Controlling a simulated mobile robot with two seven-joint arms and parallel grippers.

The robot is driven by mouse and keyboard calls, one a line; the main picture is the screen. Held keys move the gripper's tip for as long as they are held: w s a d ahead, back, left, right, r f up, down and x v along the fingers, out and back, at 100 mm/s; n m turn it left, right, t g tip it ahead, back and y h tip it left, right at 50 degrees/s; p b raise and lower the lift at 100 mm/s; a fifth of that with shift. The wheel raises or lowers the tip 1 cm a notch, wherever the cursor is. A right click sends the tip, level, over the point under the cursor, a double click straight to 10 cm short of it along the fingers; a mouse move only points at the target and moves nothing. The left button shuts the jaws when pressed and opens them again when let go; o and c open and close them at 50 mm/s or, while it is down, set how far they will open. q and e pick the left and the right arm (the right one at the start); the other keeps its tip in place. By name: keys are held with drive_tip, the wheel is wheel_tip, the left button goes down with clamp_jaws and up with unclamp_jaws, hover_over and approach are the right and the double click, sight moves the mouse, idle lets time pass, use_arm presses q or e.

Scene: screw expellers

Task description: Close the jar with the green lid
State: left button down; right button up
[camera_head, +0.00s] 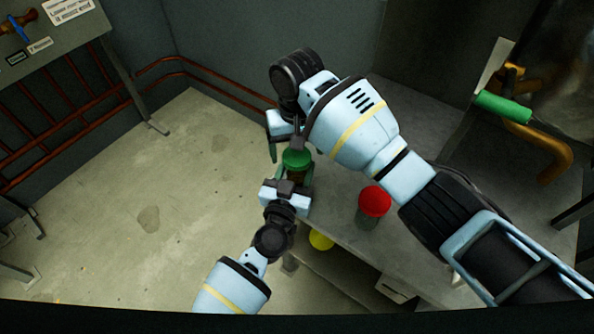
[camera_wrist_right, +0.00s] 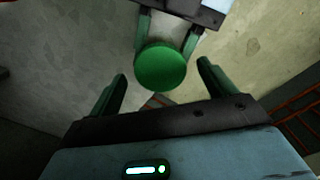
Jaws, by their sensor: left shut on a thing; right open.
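A round green lid (camera_head: 297,158) shows at the middle of the head view, on top of a jar (camera_head: 296,175) mostly hidden by my left gripper. The green lid (camera_wrist_right: 160,67) faces the camera in the right wrist view. My left gripper (camera_head: 290,184) is shut on the jar from the near side; its fingers show on either side behind the lid in the wrist view. My right gripper (camera_head: 273,138) is open beside the lid in the head view. In the wrist view its fingers (camera_wrist_right: 160,80) stand wide on both sides of the lid, apart from it. Whether the lid sits fully down cannot be told.
A red-lidded jar (camera_head: 375,202) stands on the grey table (camera_head: 340,200), right of my left gripper. A yellow round thing (camera_head: 320,240) shows at the table's near edge. A green-handled lever (camera_head: 503,107) is at upper right. The floor (camera_head: 150,200) at left is clear.

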sight(293, 178)
wheel_tip(293, 178, up, 11)
idle(0.4)
use_arm(q)
drive_tip(key=c, duration=0.6)
unclamp_jaws()
use_arm(e)
drive_tip(key=shift+r, duration=0.1)
use_arm(q)
drive_tip(key=p+v, duration=0.1)
drive_tip(key=v, duration=0.5)
drive_tip(key=shift+s+a, duration=0.1)
drive_tip(key=shift+s, duration=0.15)
drive_tip(key=shift+s+a, duration=0.15)
drive_tip(key=shift+s, duration=0.5)
use_arm(e)
wheel_tip(293, 178, up, 2)
drive_tip(key=shift+r, duration=0.25)
